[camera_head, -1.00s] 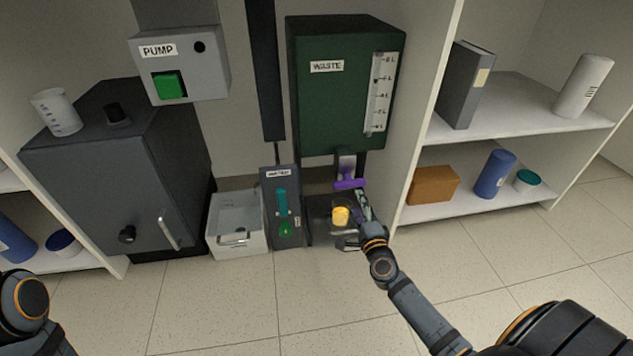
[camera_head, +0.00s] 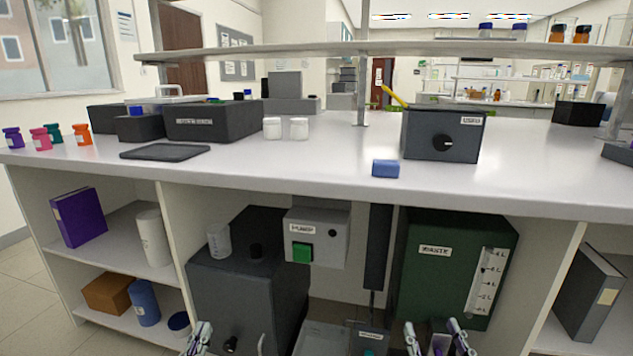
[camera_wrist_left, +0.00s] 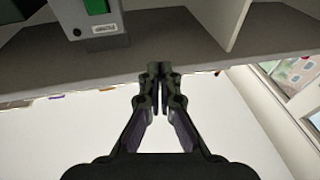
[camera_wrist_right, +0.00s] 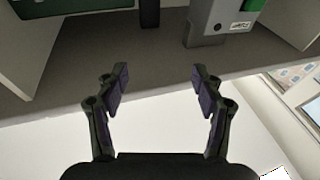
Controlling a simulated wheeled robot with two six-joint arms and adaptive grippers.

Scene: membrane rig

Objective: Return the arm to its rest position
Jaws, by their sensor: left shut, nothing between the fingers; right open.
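My left gripper (camera_head: 200,338) shows at the bottom edge of the head view, in front of the dark cabinet. In the left wrist view (camera_wrist_left: 157,90) its fingers are together with nothing between them. My right gripper (camera_head: 432,338) is at the bottom edge of the head view, in front of the lower part of the waste tank (camera_head: 450,262). In the right wrist view (camera_wrist_right: 160,85) its fingers are spread wide and empty. Most of both arms is out of the head view.
The white bench top (camera_head: 290,160) spans the view above both grippers. Under it are the pump box (camera_head: 318,238) with a green button, the dark cabinet (camera_head: 235,290) and a pale bin (camera_head: 322,340). Shelf panels stand at both sides.

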